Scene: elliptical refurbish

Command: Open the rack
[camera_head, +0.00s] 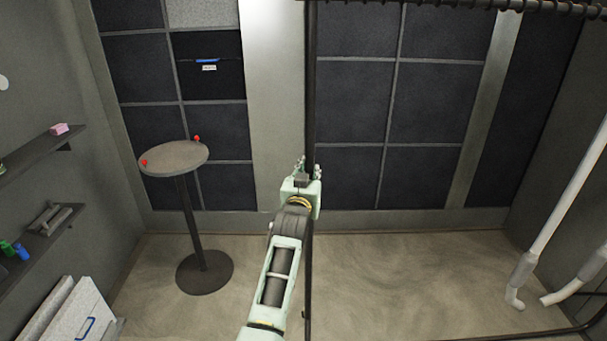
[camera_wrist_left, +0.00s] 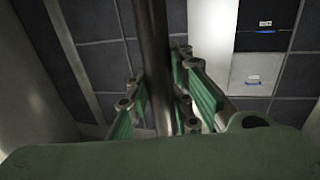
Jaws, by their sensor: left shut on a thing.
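The rack is a dark metal frame. Its upright post (camera_head: 311,80) runs down the middle of the head view, and a ribbed top bar (camera_head: 470,5) runs off to the right. My left gripper (camera_head: 306,170) reaches up to the post and is shut around it. In the left wrist view the post (camera_wrist_left: 152,40) passes between the two green fingers of the left gripper (camera_wrist_left: 158,92). My green palm hides the lower part of the post there. My right gripper is in neither view.
A round table (camera_head: 174,158) with two small red things stands left of my arm. Wall shelves (camera_head: 35,155) with small items line the left wall. White pipes (camera_head: 565,205) stand at the right. Floor (camera_head: 400,275) is clear right of the post.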

